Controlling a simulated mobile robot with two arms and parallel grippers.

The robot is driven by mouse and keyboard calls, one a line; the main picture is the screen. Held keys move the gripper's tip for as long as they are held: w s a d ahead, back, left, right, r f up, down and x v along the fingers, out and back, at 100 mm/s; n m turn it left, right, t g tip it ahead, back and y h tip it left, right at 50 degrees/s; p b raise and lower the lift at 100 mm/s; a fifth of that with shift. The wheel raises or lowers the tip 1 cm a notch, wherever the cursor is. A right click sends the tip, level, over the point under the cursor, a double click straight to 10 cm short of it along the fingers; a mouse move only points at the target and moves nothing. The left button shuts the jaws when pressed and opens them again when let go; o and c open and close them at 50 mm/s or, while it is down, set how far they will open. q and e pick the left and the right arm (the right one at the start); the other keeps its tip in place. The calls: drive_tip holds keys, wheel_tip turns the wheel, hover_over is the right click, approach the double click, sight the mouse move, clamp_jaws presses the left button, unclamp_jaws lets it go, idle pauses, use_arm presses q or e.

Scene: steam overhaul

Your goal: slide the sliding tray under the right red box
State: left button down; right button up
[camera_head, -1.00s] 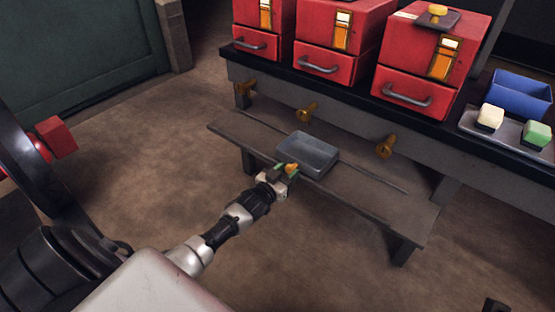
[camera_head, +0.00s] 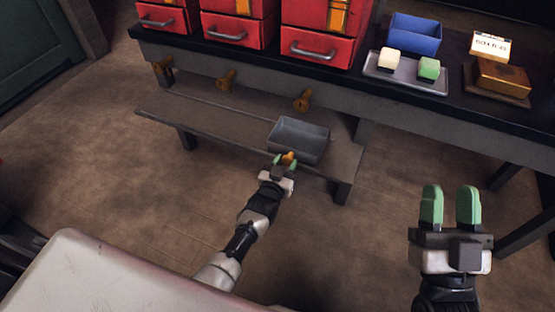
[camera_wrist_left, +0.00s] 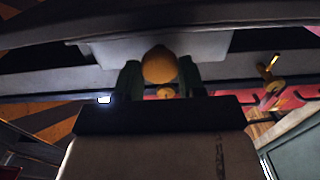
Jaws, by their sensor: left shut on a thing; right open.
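The sliding tray (camera_head: 299,150) is a shallow grey open tray on the low shelf (camera_head: 210,122) under the bench. It stands below the third brass knob, roughly under the right red box (camera_head: 322,22). My left gripper (camera_head: 285,160) is shut on the small orange-brass knob at the tray's front; in the left wrist view the round knob (camera_wrist_left: 159,65) sits between the two fingers. My right gripper (camera_head: 451,207) is open and empty over the floor, right of the shelf. The tray's inside looks empty.
Two other red boxes, the middle one (camera_head: 238,24) and the left one (camera_head: 168,16), stand on the bench. Several brass knobs stick out below the bench edge. A grey tray with two blocks and a blue bin (camera_head: 415,35) stand further right. Floor in front is clear.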

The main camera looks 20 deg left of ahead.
use_arm(q)
drive_tip(key=shift+d+f, duration=0.1)
drive_tip(key=shift+d, duration=0.2)
drive_tip(key=c, duration=0.7)
unclamp_jaws()
drive_tip(key=shift+o, duration=0.2)
use_arm(e)
drive_tip(key=shift+d, duration=0.1)
use_arm(q)
drive_tip(key=shift+s, duration=0.25)
drive_tip(key=s+p, duration=0.2)
drive_tip(key=s, duration=0.2)
drive_tip(key=shift+a, duration=0.2)
drive_tip(key=s+p, duration=0.1)
drive_tip(key=s, duration=0.5)
drive_tip(key=shift+s+a+p, duration=0.15)
drive_tip(key=shift+a+p, duration=0.05)
drive_tip(key=shift+p, duration=0.1)
use_arm(e)
wheel_tip(320, 180, down, 10)
drive_tip(key=d+g+h, duration=0.1)
drive_tip(key=g+h, duration=0.2)
drive_tip(key=g, duration=0.6)
drive_tip(key=shift+w+d+f+g, duration=0.2)
drive_tip(key=shift+w+d+g, duration=0.1)
drive_tip(key=shift+w, duration=0.05)
